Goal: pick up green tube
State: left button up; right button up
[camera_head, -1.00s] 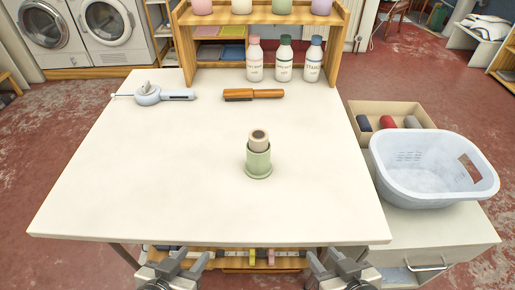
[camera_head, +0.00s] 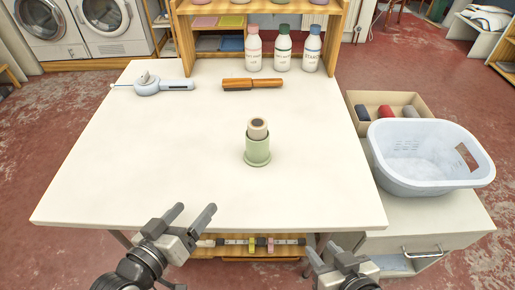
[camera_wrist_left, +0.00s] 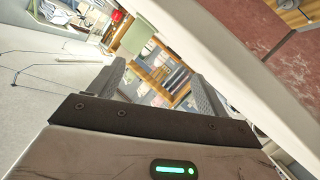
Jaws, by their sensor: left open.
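The green tube (camera_head: 257,152) stands upright on the white table, right of its middle, with a wider green foot. A beige roll with a dark centre (camera_head: 257,128) sticks out of its top. My left gripper (camera_head: 195,213) is open and empty over the table's front edge, nearer and to the left of the tube. Its two fingers frame empty space in the left wrist view (camera_wrist_left: 158,80), where I cannot make out the tube for certain. My right gripper (camera_head: 323,248) is in front of the table's edge, fingers apart and empty.
A brown-handled brush (camera_head: 252,84) and a pale blue tool (camera_head: 160,85) lie farther back. Three bottles (camera_head: 283,52) stand by a wooden shelf (camera_head: 187,45). A white basket (camera_head: 425,180) and a box of rolls (camera_head: 360,99) are at the right. The table around the tube is clear.

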aim_at(250, 147)
pick_arm(q)
jog(key=w+d+r+m+g, duration=0.1)
jog(key=w+d+m, duration=0.1)
jog(key=w, duration=0.1)
jog(key=w+d+r+m+g+h, duration=0.1)
jog(key=w+d+r+m, duration=0.1)
jog(key=w+m, duration=0.1)
jog(key=w+d+r+m+g, duration=0.1)
jog(key=w+d+m, duration=0.1)
jog(key=w, duration=0.3)
jog(key=shift+w+d+r+m+h, duration=0.3)
jog(key=shift+d+m+h, duration=0.1)
jog(key=shift+m, duration=0.2)
jog(key=x, duration=0.6)
jog(key=shift+f, duration=0.1)
jog(key=shift+s+f+x, duration=0.1)
jog(key=shift+f+x, duration=0.05)
jog(key=shift+x, duration=1.2)
jog(key=shift+s+f+x, duration=0.1)
jog(key=shift+f+x, duration=0.05)
jog(key=shift+x, duration=1.25)
jog(key=shift+d, duration=0.1)
jog(key=c, duration=1.1)
